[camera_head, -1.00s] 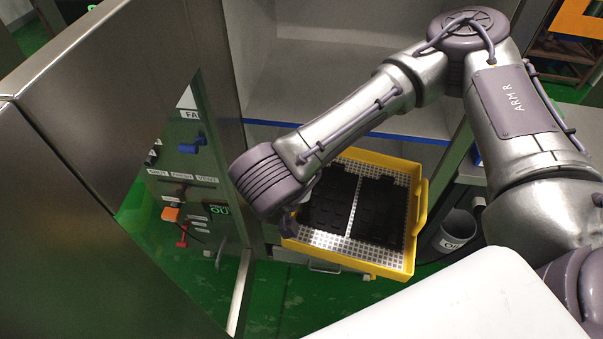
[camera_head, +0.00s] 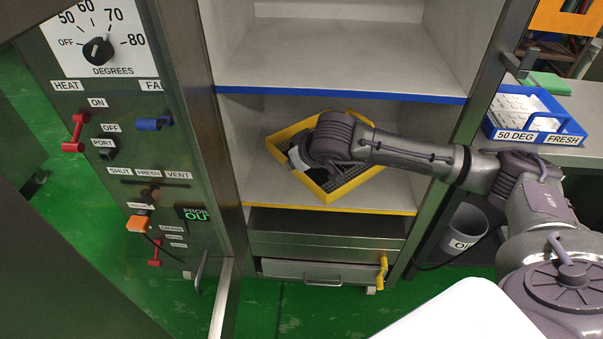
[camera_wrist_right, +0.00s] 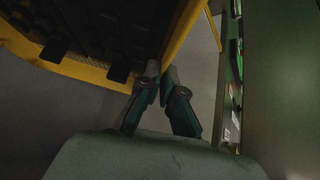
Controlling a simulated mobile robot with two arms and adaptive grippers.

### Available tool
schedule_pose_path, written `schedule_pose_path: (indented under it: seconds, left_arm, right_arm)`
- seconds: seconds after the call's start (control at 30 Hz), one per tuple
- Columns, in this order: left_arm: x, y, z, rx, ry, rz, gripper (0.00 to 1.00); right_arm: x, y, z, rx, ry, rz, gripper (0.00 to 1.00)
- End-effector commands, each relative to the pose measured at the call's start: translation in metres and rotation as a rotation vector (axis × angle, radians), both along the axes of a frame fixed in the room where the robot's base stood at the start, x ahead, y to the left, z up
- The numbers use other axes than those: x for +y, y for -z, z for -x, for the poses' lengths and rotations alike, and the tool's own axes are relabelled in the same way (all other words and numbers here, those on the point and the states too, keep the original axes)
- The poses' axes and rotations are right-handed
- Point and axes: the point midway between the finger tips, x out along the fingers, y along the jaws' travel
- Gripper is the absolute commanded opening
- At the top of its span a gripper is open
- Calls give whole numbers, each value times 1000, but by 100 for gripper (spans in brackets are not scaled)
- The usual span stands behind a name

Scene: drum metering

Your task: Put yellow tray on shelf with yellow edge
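The yellow tray (camera_head: 350,187) is inside the cabinet bay, over the shelf with the yellow edge (camera_head: 265,189). It is turned askew, one corner toward the front edge. I cannot tell whether it rests fully on the shelf. Black pieces (camera_wrist_right: 95,25) lie in it. My right gripper (camera_head: 299,157) is at the tray's left side, its wrist covering part of the tray. In the right wrist view its fingers (camera_wrist_right: 161,80) are close together on the tray's yellow wall (camera_wrist_right: 184,32). My left gripper is not in view.
A blue-edged shelf (camera_head: 340,94) is above. A drawer (camera_head: 325,240) with a yellow valve (camera_head: 382,272) is below. A control panel (camera_head: 130,190) stands left.

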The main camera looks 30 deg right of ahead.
Motion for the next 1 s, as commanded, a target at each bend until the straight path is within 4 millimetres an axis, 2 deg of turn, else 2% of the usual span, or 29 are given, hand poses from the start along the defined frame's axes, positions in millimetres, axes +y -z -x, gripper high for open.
schedule_pose_path:
  seconds: [0.03, 0.2, 0.37, 0.57, 0.77, 1.0]
  left_arm:
    - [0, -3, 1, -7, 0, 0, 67]
    - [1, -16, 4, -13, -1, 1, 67]
    - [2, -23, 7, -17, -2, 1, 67]
    - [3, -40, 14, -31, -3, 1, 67]
    - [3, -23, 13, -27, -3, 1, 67]
    - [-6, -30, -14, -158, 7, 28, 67]
  right_arm:
    - [-9, 6, -3, -4, -10, 2, 0]
    - [-21, 10, -8, -6, -43, 4, 0]
    - [-22, 17, -8, -6, -49, 4, 0]
    - [-22, 38, -8, -4, -49, 4, 0]
    - [-22, 61, -8, -4, -48, 4, 0]
    - [-22, 67, -8, -5, -48, 5, 0]
